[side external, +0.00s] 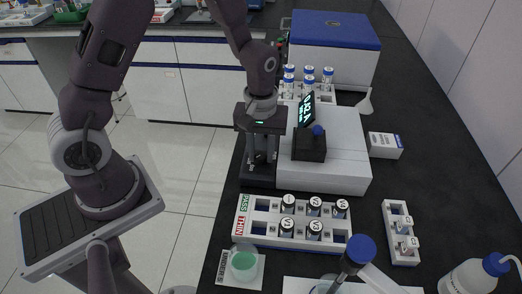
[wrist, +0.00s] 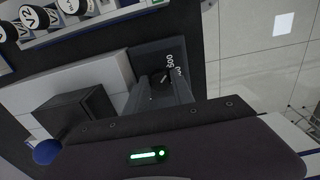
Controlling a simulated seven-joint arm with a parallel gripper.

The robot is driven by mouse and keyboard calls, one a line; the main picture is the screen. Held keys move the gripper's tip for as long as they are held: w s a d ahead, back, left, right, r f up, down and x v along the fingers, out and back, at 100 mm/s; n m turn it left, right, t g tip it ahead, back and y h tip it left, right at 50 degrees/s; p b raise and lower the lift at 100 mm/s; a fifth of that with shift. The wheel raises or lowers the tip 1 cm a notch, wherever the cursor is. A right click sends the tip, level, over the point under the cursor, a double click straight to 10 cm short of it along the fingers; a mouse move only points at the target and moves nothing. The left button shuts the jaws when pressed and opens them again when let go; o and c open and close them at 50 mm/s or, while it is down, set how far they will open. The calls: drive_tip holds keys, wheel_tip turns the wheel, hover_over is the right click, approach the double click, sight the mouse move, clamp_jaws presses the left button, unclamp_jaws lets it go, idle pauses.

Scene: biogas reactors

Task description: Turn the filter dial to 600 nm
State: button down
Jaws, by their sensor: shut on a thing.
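The filter dial (wrist: 160,82) sits on a dark panel (wrist: 150,53) at the left front of the white instrument (side external: 340,160). White number marks (wrist: 173,66) show beside it; one looks like 500, the other is partly hidden. My gripper (side external: 262,166) points straight down over this panel, and in the wrist view its fingers (wrist: 164,92) are closed around the dial. The fingers cover most of the dial, so I cannot tell which mark it points to. The instrument's lit display (side external: 306,109) stands tilted behind; its reading is too small to be sure of.
A black block with a blue knob (side external: 318,130) stands right of my gripper. A rack of black-capped vials (side external: 288,229) is in front, and blue-capped vials (side external: 308,78) stand behind. A small white rack (side external: 401,242) and a box (side external: 385,146) lie to the right.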

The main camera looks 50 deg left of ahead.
drive_tip(key=shift+m, duration=0.3)
drive_tip(key=m, duration=0.3)
drive_tip(key=shift+m, duration=2.5)
drive_tip(key=c, duration=1.1)
unclamp_jaws()
drive_tip(key=shift+a+r, duration=0.1)
